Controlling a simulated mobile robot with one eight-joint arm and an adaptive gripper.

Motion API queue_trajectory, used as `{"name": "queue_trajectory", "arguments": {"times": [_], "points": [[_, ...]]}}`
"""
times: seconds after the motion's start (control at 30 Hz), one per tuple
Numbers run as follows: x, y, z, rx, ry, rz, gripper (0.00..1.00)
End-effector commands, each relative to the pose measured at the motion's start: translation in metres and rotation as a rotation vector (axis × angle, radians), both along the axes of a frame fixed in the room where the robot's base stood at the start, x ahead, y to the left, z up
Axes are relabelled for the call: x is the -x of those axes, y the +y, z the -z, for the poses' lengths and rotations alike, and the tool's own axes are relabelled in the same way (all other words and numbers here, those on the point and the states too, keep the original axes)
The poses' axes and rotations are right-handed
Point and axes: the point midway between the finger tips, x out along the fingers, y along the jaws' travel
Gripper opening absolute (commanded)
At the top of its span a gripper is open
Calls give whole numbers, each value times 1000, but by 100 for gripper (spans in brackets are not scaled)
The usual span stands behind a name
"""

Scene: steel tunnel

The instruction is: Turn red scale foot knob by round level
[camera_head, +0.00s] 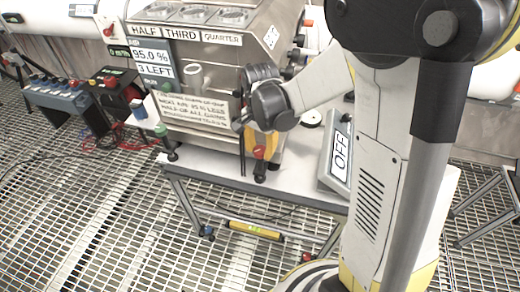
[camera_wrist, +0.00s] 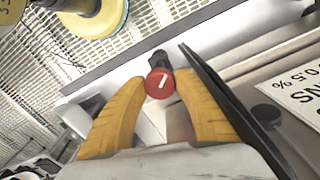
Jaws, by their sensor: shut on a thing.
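The red scale foot knob (camera_wrist: 159,83) has a white mark on its face and sits on a dark foot at the scale's front right corner. It also shows in the head view (camera_head: 259,153). My gripper (camera_wrist: 160,87) has its yellow fingers on both sides of the knob and is shut on it. In the head view my gripper (camera_head: 262,146) reaches down beside the scale. The scale (camera_head: 195,110) is a steel box with printed signs on a grey table (camera_head: 310,196). I cannot pick out the round level with certainty.
A green knob (camera_head: 160,130) marks the scale's left foot. An OFF display (camera_head: 341,154) stands right of my gripper on the table. A yellow bar level (camera_head: 256,230) is below the table. Coloured control boxes (camera_head: 66,97) stand left. Grating floor lies in front.

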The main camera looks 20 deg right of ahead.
Motion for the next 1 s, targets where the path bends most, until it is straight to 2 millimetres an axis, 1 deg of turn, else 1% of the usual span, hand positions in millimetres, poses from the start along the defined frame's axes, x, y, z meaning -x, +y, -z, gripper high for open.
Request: {"name": "queue_trajectory", "arguments": {"times": [0.07, 0.3, 0.37, 0.47, 0.7, 0.73, 0.77, 0.8, 1.0], "points": [[0, 0, 0, 0, 0, -37, 5], [0, 0, 0, 0, 0, -292, 5], [0, 0, 0, 0, 0, -334, 5], [0, 0, 0, 0, 0, -364, 5], [0, 0, 0, 0, 0, -364, 5], [0, 0, 0, 0, 0, -364, 44], [0, 0, 0, 0, 0, -363, 53], [0, 0, 0, 0, 0, -363, 59], [0, 0, 0, 0, 0, -363, 59]]}}
